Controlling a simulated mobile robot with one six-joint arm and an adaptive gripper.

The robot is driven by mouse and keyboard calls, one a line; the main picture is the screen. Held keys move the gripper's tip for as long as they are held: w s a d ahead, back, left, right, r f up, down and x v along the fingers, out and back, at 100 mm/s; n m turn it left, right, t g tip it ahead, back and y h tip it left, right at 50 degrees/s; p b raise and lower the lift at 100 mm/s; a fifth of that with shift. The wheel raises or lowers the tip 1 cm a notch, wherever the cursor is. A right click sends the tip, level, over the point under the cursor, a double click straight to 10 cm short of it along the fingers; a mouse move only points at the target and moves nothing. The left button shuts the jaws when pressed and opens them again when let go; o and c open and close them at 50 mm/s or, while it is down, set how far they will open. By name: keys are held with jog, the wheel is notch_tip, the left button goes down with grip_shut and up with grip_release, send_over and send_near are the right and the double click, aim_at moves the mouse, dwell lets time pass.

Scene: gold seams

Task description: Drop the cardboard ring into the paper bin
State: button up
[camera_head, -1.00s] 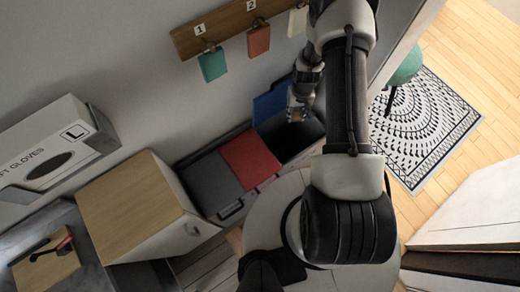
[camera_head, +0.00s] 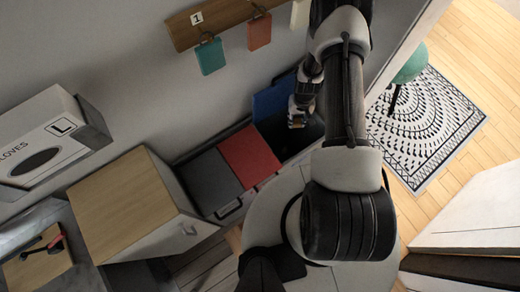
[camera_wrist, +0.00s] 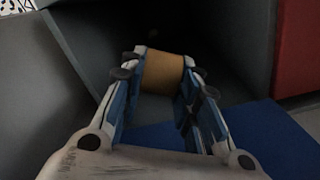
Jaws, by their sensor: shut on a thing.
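My gripper (camera_wrist: 163,85) is shut on the cardboard ring (camera_wrist: 163,72), a short tan tube held between its fingertips. In the wrist view the ring is over the dark inside of an open bin (camera_wrist: 225,50). The bin's blue lid (camera_wrist: 275,138) is raised and shows near the gripper. In the head view my gripper (camera_head: 298,118) is at the mouth of this open bin, beside the blue lid (camera_head: 272,98). The ring cannot be made out in the head view. The bin's floor is too dark to see.
A bin with a shut red lid (camera_head: 248,155) and one with a shut dark grey lid (camera_head: 208,183) stand to the left. A wooden-topped cabinet (camera_head: 120,200) is further left. A rail (camera_head: 222,22) with hanging tags is on the wall above.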

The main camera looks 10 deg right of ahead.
jog(key=o, duration=0.8)
jog(key=shift+r, duration=0.15)
notch_tip(320, 180, up, 12)
dwell(0.7)
